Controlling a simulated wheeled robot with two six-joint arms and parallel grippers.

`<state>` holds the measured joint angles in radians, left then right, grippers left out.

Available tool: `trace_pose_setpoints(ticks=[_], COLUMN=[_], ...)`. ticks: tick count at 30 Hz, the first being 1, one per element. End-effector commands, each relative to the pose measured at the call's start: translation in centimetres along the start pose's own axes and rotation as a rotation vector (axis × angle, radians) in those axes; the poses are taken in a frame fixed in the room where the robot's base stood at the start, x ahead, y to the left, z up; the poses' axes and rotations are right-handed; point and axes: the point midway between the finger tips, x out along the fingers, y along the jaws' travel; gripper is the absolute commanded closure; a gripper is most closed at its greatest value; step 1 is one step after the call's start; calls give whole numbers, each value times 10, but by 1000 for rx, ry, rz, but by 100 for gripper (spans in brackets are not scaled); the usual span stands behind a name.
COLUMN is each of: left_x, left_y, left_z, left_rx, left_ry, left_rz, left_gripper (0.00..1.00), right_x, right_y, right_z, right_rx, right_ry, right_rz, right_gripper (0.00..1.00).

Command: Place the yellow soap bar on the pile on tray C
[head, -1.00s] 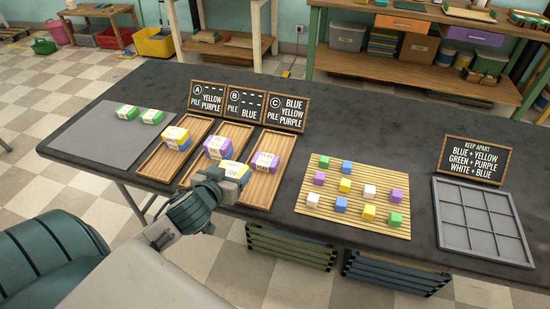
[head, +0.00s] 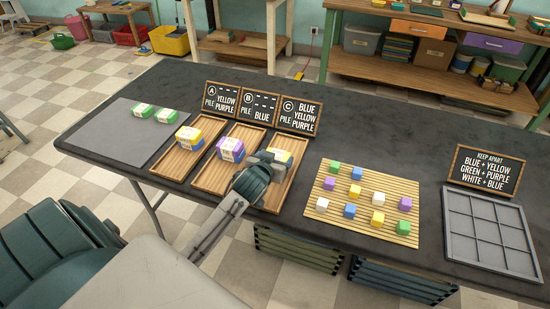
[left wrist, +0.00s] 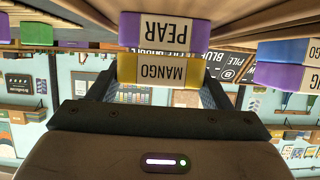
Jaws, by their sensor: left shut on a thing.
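The yellow soap bar (head: 280,154), labelled MANGO in the left wrist view (left wrist: 160,71), is between the fingers of my left gripper (head: 268,162), which is shut on it. In the left wrist view, which looks upside down, a purple bar labelled PEAR (left wrist: 165,31) lies directly against the yellow bar, under it in the room. I cannot tell whether a thin gap is left between them. Both are over tray C (head: 274,202), the rightmost wooden tray, below sign C (head: 299,115), which reads blue, yellow, purple. My gripper hides part of the pile. My right gripper is out of view.
Tray A (head: 172,168) holds a yellow-and-blue pile (head: 189,137). Tray B (head: 208,181) holds a pile with purple on top (head: 231,149). Two green bars lie on a grey mat (head: 115,148). A bamboo mat (head: 345,224) with small cubes lies to the right.

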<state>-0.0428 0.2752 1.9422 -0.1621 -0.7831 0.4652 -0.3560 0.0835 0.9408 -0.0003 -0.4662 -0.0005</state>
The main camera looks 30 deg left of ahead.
Motion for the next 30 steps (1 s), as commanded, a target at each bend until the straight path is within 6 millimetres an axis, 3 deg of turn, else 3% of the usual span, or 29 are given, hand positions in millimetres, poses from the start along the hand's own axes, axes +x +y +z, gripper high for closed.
trace_pose_setpoints(ticks=[11, 12, 15, 25, 30], left_x=[2, 2, 2, 0, -22], left_y=[0, 0, 0, 0, 0], left_z=[4, 4, 4, 0, 2], left_rx=[-1, -1, -1, 0, 0], left_ry=[2, 2, 2, 3, 2], left_rz=[1, 0, 0, 1, 1], left_gripper=[57, 24, 6, 6, 6], right_x=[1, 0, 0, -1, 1], right_y=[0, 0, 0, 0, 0], right_z=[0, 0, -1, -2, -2], right_rx=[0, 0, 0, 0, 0], right_ry=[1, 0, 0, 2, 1], right_rz=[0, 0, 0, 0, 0], right_gripper=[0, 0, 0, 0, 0])
